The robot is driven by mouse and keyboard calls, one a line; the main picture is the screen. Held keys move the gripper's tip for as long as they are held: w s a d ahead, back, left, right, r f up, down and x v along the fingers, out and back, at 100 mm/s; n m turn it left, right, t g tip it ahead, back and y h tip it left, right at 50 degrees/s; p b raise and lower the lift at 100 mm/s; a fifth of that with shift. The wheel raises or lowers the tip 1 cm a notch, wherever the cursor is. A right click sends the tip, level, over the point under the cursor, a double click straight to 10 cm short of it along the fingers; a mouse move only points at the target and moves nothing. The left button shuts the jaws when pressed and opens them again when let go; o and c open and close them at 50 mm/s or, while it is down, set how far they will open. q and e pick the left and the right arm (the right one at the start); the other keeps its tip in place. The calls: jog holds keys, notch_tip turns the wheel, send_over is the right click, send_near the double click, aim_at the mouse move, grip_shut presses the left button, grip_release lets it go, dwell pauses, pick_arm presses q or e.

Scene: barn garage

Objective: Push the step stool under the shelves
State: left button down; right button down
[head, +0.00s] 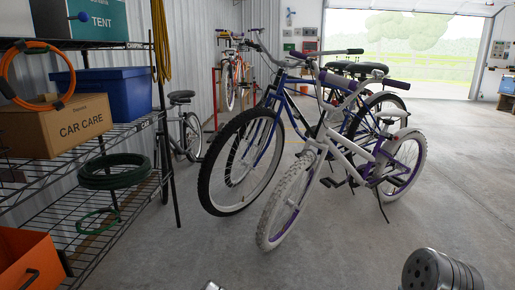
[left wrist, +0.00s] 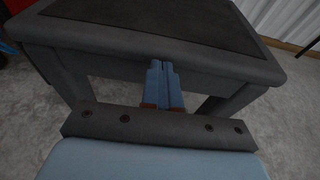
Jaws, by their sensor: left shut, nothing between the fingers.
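The step stool (left wrist: 170,24) is dark grey with a black top pad and thick legs, and it fills the upper part of the left wrist view. It does not show in the head view. My left gripper (left wrist: 164,68) is shut with its blue fingers together and nothing between them. Its tips are at the stool's near edge, at the middle of that side; I cannot tell whether they touch it. The black wire shelves (head: 136,139) stand along the left of the head view. My right gripper is not in view.
The shelves hold a cardboard box (head: 70,128), a blue bin (head: 115,92), a coiled green hose (head: 113,172) and an orange bin (head: 28,262). A white and purple bicycle (head: 325,150) and a blue bicycle (head: 262,140) stand ahead. Concrete floor (head: 445,205) is clear at right.

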pick_arm(q)
jog(key=shift+a+r+x, duration=0.1)
jog(key=shift+r+x, duration=0.35)
jog(key=shift+x, duration=1.4)
jog(key=shift+a+r+x, duration=0.1)
jog(key=shift+r+x, duration=0.3)
jog(key=shift+x, duration=1.45)
jog(key=shift+a+r+x, duration=0.1)
jog(key=shift+r+x, duration=0.35)
jog(key=shift+x, duration=1.4)
jog(key=f+p+v, duration=0.2)
jog(key=v, duration=0.9)
jog(key=shift+d+f, duration=0.3)
jog(key=shift+d, duration=0.35)
